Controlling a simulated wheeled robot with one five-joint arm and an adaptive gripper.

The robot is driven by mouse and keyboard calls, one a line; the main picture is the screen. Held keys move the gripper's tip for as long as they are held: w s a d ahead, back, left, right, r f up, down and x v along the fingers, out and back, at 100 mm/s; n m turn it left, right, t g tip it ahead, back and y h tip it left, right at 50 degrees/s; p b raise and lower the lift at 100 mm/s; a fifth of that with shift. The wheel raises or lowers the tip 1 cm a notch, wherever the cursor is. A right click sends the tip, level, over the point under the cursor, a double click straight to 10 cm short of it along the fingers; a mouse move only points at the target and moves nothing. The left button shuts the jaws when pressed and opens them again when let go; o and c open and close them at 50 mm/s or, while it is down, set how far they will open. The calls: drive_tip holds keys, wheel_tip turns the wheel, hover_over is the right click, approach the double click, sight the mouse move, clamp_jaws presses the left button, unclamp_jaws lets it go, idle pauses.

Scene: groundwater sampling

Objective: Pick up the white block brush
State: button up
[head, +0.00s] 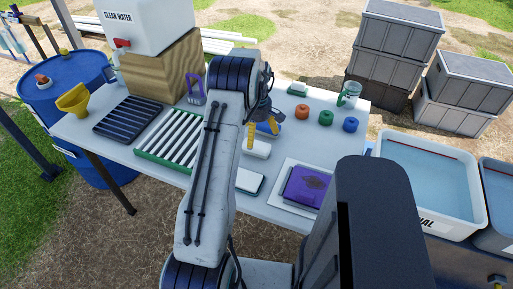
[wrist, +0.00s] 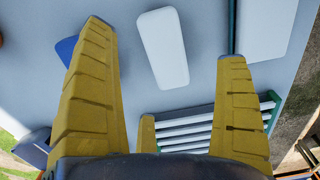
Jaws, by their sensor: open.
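A plain white rounded block (head: 257,147), which looks like the white block brush, lies on the grey table; no bristles show. In the wrist view the white block (wrist: 163,48) lies between the two yellow fingertips in the picture, its long side running roughly along the fingers. My gripper (head: 262,128) is open and empty above the table, close to the block. In the wrist view my gripper (wrist: 163,45) has its fingers spread wider than the block. I cannot tell the exact height gap.
A blue item (head: 268,129) lies just beyond the block, a white flat item (head: 249,181) on the near side. A green-framed rack (head: 168,140) is to the left. A purple cloth (head: 306,187) lies to the right. A small white-topped item (head: 297,89) lies further back.

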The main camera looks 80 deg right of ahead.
sight(258, 142)
drive_tip(key=shift+d+f+p, duration=0.1)
drive_tip(key=shift+f+p, duration=0.8)
drive_tip(key=shift+f, duration=2.45)
drive_tip(key=c, duration=1.3)
drive_tip(key=shift+r+b, duration=0.85)
drive_tip(key=shift+r, duration=4.2)
